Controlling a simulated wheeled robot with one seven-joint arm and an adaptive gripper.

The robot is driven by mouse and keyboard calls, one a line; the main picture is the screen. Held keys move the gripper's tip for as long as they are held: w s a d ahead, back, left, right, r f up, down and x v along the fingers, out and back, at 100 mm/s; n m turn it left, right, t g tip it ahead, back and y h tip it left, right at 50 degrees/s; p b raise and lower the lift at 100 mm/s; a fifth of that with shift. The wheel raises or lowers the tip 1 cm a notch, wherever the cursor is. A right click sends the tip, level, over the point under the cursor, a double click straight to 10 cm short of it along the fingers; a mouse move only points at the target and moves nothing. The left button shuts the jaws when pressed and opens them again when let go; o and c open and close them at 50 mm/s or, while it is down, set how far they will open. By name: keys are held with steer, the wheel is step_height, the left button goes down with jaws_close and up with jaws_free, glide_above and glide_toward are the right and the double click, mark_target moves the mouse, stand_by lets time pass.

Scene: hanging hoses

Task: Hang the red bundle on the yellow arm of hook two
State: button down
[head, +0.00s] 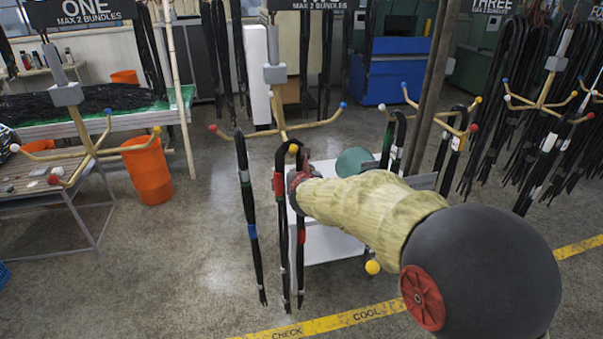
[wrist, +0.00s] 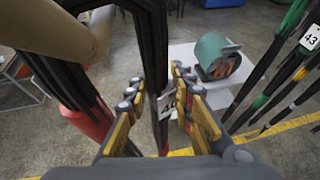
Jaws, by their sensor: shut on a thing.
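Hook two (head: 278,95), the middle stand, has red-, blue- and yellow-tipped arms; its sign is cut off. The yellow tip (head: 293,148) faces me. The red bundle (head: 279,186), black hoses with a red band, hangs upright with its top right behind that tip; I cannot tell whether the arm bears it. My gripper (wrist: 158,105) is shut on a black strand of it with a white tag, and the red band (wrist: 88,120) shows left of the jaws. A tan bar (wrist: 75,35) crosses the wrist view's upper left.
A blue-banded bundle (head: 252,231) hangs just left, by the red-tipped arm. A white cart (head: 330,240) with a green roll (head: 354,161) stands behind my arm. Other hooks with bundles stand right; an empty hook (head: 92,150) and orange bin (head: 148,170) stand left.

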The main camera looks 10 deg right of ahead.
steer(key=shift+r, duration=0.25)
steer(key=c, duration=1.8)
jaws_free()
steer(key=o, duration=0.3)
steer(key=shift+f, duration=0.15)
steer(key=shift+o, duration=0.2)
